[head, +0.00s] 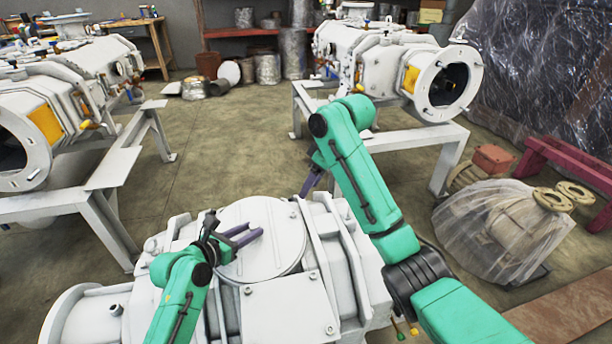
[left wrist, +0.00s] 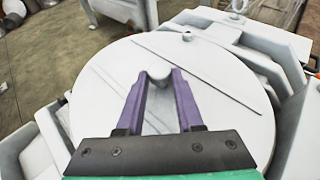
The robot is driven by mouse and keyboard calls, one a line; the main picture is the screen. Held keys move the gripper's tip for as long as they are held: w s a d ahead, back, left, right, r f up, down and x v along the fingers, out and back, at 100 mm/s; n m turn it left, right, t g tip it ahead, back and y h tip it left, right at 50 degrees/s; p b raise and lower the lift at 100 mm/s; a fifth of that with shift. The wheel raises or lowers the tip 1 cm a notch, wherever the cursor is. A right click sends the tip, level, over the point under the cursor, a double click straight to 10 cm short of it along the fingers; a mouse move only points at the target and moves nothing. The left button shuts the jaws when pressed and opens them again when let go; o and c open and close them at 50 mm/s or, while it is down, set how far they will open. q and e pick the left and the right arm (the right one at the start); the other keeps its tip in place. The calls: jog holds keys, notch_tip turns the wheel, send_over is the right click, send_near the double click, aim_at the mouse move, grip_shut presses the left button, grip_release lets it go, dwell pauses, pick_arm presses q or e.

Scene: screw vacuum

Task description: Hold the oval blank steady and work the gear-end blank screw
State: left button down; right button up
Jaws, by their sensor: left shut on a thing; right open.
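The oval blank, a large round white plate (head: 262,222), lies on top of the white pump body in front of me. It fills much of the left wrist view (left wrist: 225,95). My left gripper (head: 250,238) is over this plate, its purple fingers closed about a small rounded knob (left wrist: 158,76) on it. My right gripper (head: 309,186) is beyond the far edge of the pump, its purple fingers pointing down, apart from the plate. I cannot make out the gear-end blank screw; the far end face of the pump is hidden from the head view.
White pumps on stands are at the left (head: 75,90) and the back right (head: 375,60). A plastic-wrapped machine (head: 490,230) sits on the floor at right, near a dark red stand (head: 570,165). Open floor (head: 235,140) lies between the stands.

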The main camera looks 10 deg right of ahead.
pick_arm(q)
jog(key=shift+c, duration=2.3)
grip_release()
